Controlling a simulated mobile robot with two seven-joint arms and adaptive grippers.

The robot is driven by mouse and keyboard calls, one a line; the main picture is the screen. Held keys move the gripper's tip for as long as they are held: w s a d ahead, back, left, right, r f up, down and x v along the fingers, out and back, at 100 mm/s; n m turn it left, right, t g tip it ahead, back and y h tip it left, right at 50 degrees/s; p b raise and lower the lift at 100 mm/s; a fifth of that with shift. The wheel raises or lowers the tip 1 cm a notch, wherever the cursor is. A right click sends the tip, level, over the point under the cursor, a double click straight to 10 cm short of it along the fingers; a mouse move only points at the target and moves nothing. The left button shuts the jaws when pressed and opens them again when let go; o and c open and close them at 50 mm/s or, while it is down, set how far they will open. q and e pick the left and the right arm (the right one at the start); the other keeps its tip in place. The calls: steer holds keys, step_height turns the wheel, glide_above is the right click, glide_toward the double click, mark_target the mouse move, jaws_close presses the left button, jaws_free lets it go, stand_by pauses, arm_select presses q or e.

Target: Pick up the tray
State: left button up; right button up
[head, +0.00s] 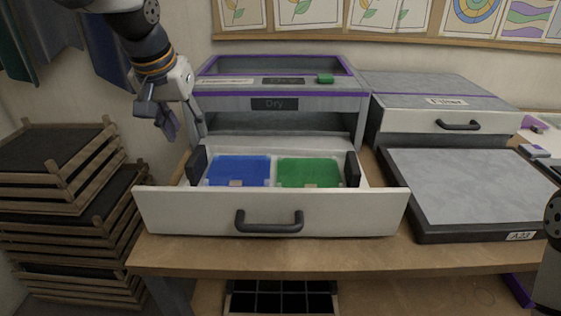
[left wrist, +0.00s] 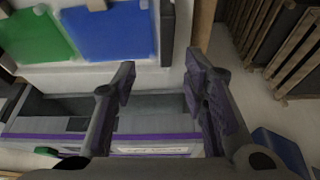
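The tray (head: 274,172) sits in the open drawer of the machine labelled Dry. It carries a blue panel (head: 238,170) and a green panel (head: 310,172) side by side. A dark upright handle stands at its left end (head: 197,166) and another at its right end (head: 352,169). My left gripper (head: 186,128) is open and empty, above and a little left of the left handle. In the left wrist view, its spread fingers (left wrist: 160,85) have nothing between them, and the panels lie beyond them. My right gripper is not in view.
The drawer front (head: 320,213) with its dark handle extends over the wooden table (head: 300,258). A grey-topped board (head: 470,185) marked A23 lies to the right, near the Filter unit (head: 440,120). Stacked wooden racks (head: 60,190) stand at the left.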

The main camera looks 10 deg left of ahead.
mark_target(195, 154)
arm_select(q)
steer(key=x, duration=0.7)
steer(key=a+x, duration=0.1)
steer(key=x, duration=0.2)
steer(key=shift+s+f, duration=0.15)
steer(key=shift+f, duration=0.25)
steer(key=shift+d+r, duration=0.1)
steer(key=shift+r, duration=0.05)
jaws_close()
